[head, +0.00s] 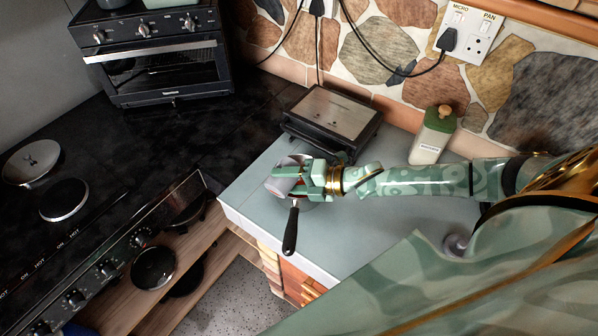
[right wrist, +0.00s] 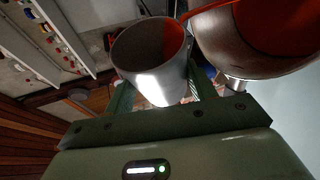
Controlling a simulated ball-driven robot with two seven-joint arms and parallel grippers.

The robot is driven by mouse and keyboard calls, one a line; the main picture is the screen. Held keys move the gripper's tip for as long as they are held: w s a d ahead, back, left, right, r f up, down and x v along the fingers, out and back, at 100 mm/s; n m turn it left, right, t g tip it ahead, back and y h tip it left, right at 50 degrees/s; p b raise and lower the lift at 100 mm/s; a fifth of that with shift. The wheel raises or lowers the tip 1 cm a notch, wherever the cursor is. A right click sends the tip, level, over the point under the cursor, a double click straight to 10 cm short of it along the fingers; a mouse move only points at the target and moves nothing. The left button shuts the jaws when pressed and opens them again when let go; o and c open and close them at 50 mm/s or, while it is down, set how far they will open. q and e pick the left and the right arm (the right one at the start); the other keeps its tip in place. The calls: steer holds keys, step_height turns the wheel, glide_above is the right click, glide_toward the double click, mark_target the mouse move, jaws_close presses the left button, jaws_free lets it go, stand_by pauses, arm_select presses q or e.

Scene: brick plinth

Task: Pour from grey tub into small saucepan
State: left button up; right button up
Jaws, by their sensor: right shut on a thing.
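My right gripper (head: 296,181) is shut on the grey tub (head: 281,187) above the front left part of the grey worktop. In the right wrist view the tub (right wrist: 150,75) sits between the fingers, with orange-red showing inside its mouth. The small saucepan (head: 290,230) shows mainly by its black handle, which points to the front; the gripper and tub hide most of its body. In the right wrist view the metal saucepan (right wrist: 240,50) is close beside the tub, with orange inside. A thin orange band lies between their rims; I cannot tell whether it is flowing. My left gripper is not in view.
A black grill (head: 332,117) stands behind the gripper, and a green and white bottle (head: 434,135) is at the back right. A black hob (head: 60,235) and toaster oven (head: 160,62) are to the left. The worktop (head: 345,225) is clear in front of my right arm.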

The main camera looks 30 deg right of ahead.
mark_target(283, 160)
steer(key=shift+w+d+f+b, duration=0.15)
steer(key=shift+d+b, duration=0.15)
steer(key=shift+b, duration=0.15)
steer(key=shift+w+d+r+m+y+b, duration=0.1)
steer(key=shift+d+r+m+y+b, duration=0.15)
steer(key=shift+m, duration=0.2)
steer(key=shift+w+d+r+m+y+b, duration=0.1)
steer(key=shift+r+m+y+b, duration=0.1)
steer(key=shift+m+y, duration=0.2)
stand_by(0.7)
steer(key=shift+w+d+r+m+y+b, duration=0.1)
steer(key=shift+d+r+m+y+b, duration=0.25)
steer(key=shift+m, duration=0.3)
steer(key=shift+w+d+r+m+y+b, duration=0.1)
steer(key=shift+d+r+m+y+b, duration=0.1)
steer(key=shift+m+y+b, duration=0.3)
stand_by(1.4)
steer(key=shift+w+d+r+m+t+y+b, duration=0.2)
steer(key=shift+d+m+t+b, duration=0.15)
steer(key=shift+m, duration=0.3)
steer(key=shift+w+d+r+m+t+y+b, duration=0.1)
steer(key=shift+d+m+t+y+b, duration=0.25)
steer(key=shift+m, duration=0.35)
steer(key=shift+w+d+r+m+t+y+b, duration=0.1)
steer(key=shift+d+m+b, duration=0.1)
steer(key=shift+m+b, duration=0.35)
stand_by(1.6)
